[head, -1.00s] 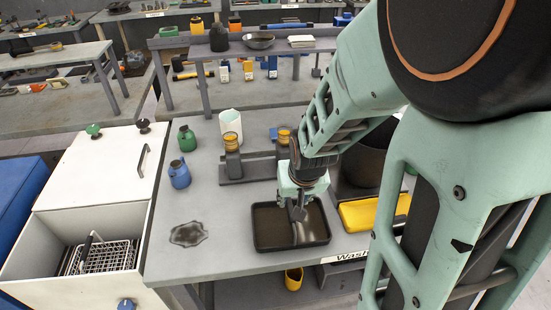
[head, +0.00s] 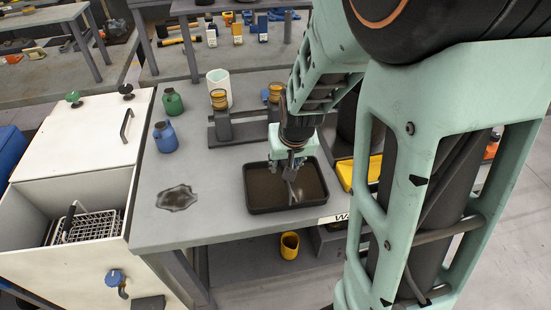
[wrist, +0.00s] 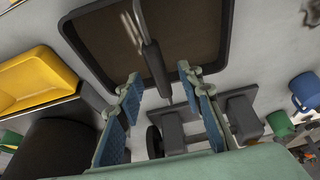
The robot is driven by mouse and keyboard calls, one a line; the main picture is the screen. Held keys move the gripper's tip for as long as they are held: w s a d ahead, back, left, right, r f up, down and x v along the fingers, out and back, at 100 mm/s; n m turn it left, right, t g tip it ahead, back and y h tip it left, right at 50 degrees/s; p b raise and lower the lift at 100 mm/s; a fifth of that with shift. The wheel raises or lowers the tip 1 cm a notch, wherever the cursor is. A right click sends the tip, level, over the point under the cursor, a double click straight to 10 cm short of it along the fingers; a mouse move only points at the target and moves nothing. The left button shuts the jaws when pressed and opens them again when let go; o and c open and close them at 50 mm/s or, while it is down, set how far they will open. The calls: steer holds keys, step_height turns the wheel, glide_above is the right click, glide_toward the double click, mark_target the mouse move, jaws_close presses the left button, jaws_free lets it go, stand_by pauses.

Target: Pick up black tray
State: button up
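The black tray (head: 262,190) lies flat on the grey bench near its front edge. In the wrist view its dark rim (wrist: 77,52) and brown inside fill the top. A slim tool with a dark handle (wrist: 155,70) lies across the tray's rim, its pale end over the tray. My gripper (head: 291,172) is above the tray's back part, pointing down. In the wrist view the gripper's two blue-padded fingers (wrist: 160,78) are apart, with the tool's handle showing between them. I cannot tell whether any finger touches the tray.
A yellow tray (head: 346,172) stands close on the right. Behind are a grey stand with amber-topped cups (head: 221,110), a white cup (head: 216,88), a green bottle (head: 173,102) and a blue jug (head: 165,137). A dark spill (head: 177,198) marks the bench's left. A white washing cabinet (head: 80,140) adjoins.

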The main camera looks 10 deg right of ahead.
steer(key=shift+b+x, duration=0.6)
steer(key=shift+x, duration=0.5)
steer(key=shift+f, duration=0.25)
jaws_close()
